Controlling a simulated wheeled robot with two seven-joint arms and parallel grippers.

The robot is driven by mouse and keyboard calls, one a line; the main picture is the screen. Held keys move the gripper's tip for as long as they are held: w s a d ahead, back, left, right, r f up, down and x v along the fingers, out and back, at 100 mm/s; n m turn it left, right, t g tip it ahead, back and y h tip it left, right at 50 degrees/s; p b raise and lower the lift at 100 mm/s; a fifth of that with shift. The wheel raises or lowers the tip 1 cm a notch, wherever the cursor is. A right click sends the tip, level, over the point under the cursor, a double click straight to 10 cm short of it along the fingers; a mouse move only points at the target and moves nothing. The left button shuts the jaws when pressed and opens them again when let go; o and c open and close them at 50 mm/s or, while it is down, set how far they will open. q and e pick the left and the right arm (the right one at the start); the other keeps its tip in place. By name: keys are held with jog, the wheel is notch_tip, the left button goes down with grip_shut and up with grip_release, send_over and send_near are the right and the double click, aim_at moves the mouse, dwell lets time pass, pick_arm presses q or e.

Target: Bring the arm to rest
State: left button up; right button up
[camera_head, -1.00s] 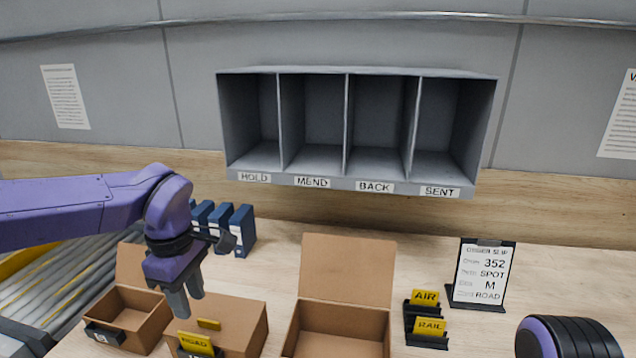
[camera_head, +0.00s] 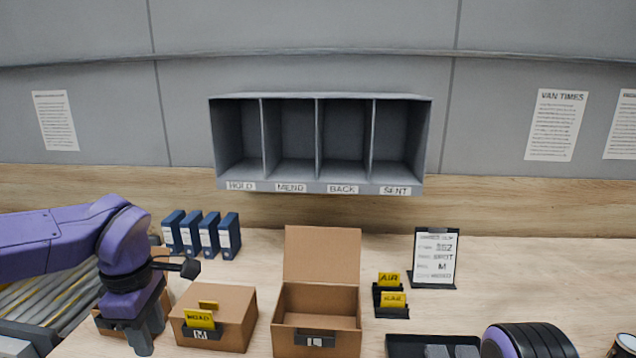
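My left gripper (camera_head: 150,335) hangs at the lower left with its fingers pointing down. Its two fingers show slightly apart with nothing between them. It is in front of the small open box (camera_head: 105,322), hiding much of it, and left of the closed M box (camera_head: 232,318). The M box has a yellow ROAD tag (camera_head: 199,319) standing at its front and another small yellow piece on top. A purple and black part of my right arm shows at the bottom right; the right gripper is out of view.
An open L box (camera_head: 317,337) stands right of the M box. Blue binders (camera_head: 229,238) stand behind; a four-bay shelf (camera_head: 320,188) hangs above.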

pick_arm(q)
jog(key=w+a+f+n+t+y, duration=0.3)
jog(key=w+a+f+y, duration=0.2)
jog(key=a+y, duration=0.15)
notch_tip(320, 180, down, 17)
jog(key=s+m+t+y+b, duration=0.1)
jog(key=m+t+b, duration=0.25)
jog(key=m, duration=0.25)
jog(key=s+d+f+m+g+h+b, duration=0.1)
jog(key=s+f+m, duration=0.3)
jog(key=s+f, duration=0.7)
jog(key=s+d+f+m+g+h+b, duration=0.1)
jog(key=s+d+f+m+g+h, duration=0.1)
jog(key=s+f, duration=1)
jog(key=s+d+m+h, duration=0.1)
jog(key=s+m, duration=0.1)
jog(key=shift+s+m, duration=0.2)
jog(key=shift+m, duration=0.2)
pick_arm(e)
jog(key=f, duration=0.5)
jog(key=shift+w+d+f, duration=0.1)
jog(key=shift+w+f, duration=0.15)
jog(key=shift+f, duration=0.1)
pick_arm(q)
jog(key=shift+h, duration=0.25)
